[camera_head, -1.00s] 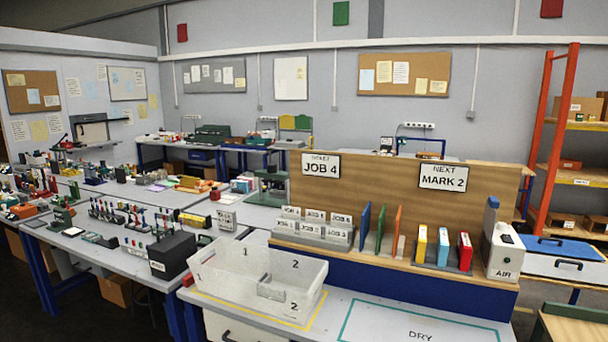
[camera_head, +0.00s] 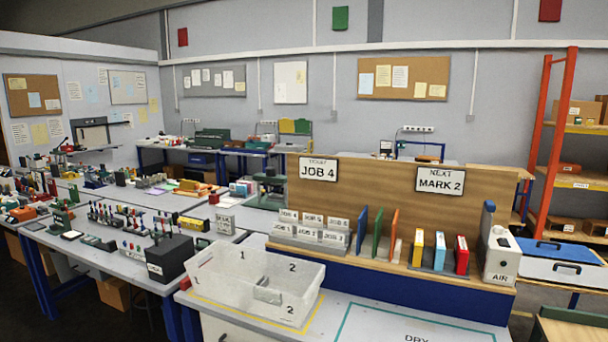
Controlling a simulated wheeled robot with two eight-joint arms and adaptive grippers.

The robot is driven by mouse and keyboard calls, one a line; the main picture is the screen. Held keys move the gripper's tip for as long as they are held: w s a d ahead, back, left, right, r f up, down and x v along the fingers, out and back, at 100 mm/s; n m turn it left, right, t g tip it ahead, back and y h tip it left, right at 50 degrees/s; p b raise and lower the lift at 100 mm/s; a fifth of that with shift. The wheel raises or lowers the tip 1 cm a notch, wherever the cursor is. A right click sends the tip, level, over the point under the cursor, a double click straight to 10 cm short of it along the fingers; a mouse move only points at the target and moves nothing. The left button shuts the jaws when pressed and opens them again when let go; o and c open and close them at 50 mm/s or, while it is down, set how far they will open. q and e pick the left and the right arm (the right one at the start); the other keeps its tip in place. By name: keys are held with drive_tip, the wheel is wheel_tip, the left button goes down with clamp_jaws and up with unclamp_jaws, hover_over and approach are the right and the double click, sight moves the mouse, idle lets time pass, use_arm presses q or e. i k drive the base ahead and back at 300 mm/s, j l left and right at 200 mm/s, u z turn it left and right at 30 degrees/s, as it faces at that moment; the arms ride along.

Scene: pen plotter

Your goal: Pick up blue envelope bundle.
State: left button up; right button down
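Three thick upright blocks with white parts stand in a dark holder on the wooden rack at right: yellow (camera_head: 418,248), blue (camera_head: 440,251) and red (camera_head: 462,255). The blue one, in the middle, looks most like the blue envelope bundle, but no label on it is readable. A thin upright blue panel (camera_head: 362,230) stands further left on the same shelf, beside a green panel (camera_head: 377,233) and an orange panel (camera_head: 393,234). Neither of my grippers is in view.
A translucent bin (camera_head: 222,288) with numbered compartments stands on the bench in front of the rack. Job card holders (camera_head: 310,236) are left of the panels; a white AIR box (camera_head: 501,258) is right of the blocks. The bench area marked DRY (camera_head: 390,328) is clear.

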sight(440, 247)
drive_tip(key=i+l+z, duration=0.2)
drive_tip(key=i+l, duration=0.15)
drive_tip(key=i+l+z, duration=0.25)
drive_tip(key=i, duration=0.35)
drive_tip(key=i+l+z, duration=0.2)
drive_tip(key=i, duration=0.25)
